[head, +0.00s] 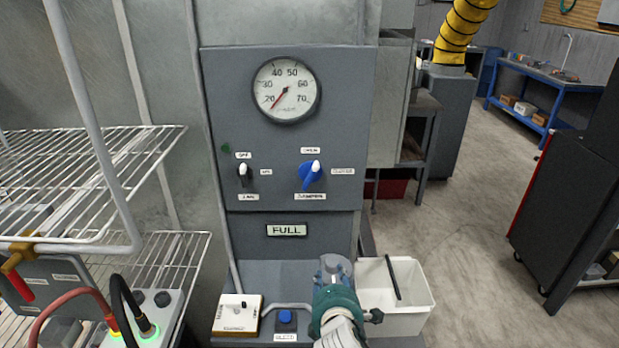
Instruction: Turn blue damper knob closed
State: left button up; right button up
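The blue damper knob (310,178) is on the grey control panel (345,120), at the right below the gauge. Its white-tipped end points up, slightly right, toward the label that seems to read OPEN. Another label, seemingly CLOSED, is to its right, and a DAMPER label is below. My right gripper (334,266) is below the panel, well under the knob and apart from it. I see it from behind, and its fingers are too foreshortened to tell whether they are open or shut. My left gripper is not in view.
A black fan knob (244,173) is left of the blue knob, with a round gauge (286,90) above. A white bin (408,300), a small switch box (238,314) and a blue button (285,317) are near my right gripper. A wire rack (90,185) stands left.

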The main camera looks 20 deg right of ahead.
aim_at(310, 177)
jog(key=w+a+r+n+t, duration=0.1)
jog(key=w+r+n+t, duration=0.15)
jog(key=r, duration=0.35)
jog(key=w+a+r+n+t+h, duration=0.1)
jog(key=w+r+n, duration=0.25)
jog(key=r, duration=0.25)
jog(key=w+a+r+n+t, duration=0.1)
jog(key=w+r+n+t, duration=0.15)
jog(key=r, duration=0.35)
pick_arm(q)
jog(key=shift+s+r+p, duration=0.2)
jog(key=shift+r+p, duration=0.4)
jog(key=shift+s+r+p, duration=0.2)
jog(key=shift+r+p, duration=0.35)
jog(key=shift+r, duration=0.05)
pick_arm(e)
jog(key=shift+n+g, duration=0.35)
jog(key=shift+g, duration=0.15)
jog(key=x, duration=1)
jog(key=shift+w+d+r, duration=0.1)
jog(key=shift+w, duration=0.15)
grip_shut()
